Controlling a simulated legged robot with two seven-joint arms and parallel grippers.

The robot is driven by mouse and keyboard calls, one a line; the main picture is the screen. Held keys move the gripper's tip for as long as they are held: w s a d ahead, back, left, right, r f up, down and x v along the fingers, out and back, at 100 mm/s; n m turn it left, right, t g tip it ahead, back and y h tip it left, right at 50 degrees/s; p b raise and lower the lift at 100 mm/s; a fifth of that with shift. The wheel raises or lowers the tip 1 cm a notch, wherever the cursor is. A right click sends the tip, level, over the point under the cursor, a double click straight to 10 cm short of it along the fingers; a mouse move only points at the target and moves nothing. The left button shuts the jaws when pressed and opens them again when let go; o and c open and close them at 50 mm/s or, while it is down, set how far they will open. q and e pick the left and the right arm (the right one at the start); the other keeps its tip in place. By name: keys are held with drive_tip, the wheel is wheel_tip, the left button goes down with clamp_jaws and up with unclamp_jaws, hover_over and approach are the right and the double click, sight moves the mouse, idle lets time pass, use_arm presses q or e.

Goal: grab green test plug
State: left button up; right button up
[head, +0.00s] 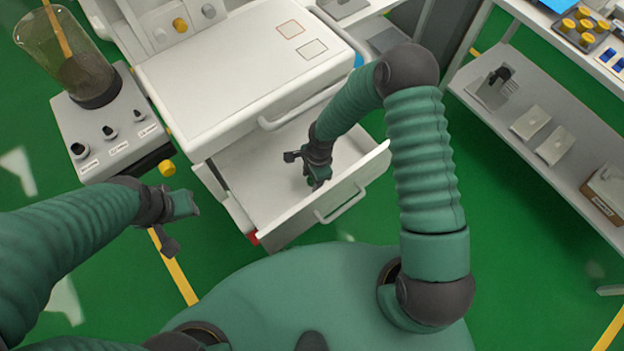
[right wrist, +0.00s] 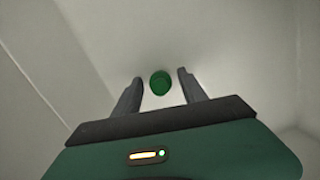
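The green test plug (right wrist: 160,82) is a small round green piece in the right wrist view, against the pale inside of the open drawer (head: 258,192). My right gripper (head: 303,172) reaches down into this drawer. Its fingers are open (right wrist: 160,76), and the plug shows between their tips with a gap on both sides; I cannot tell how far below the tips it lies. In the head view I cannot make out the plug near the gripper. My left gripper (head: 184,226) is open and empty, left of the drawer and above the floor.
The white cart (head: 235,75) stands above and behind the open drawer, whose front has a handle (head: 340,205). A grey unit with a clear cylinder (head: 62,55) stands at left. A shelf rack (head: 545,115) with small items stands at right. Green floor is free between.

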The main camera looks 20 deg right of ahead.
clamp_jaws()
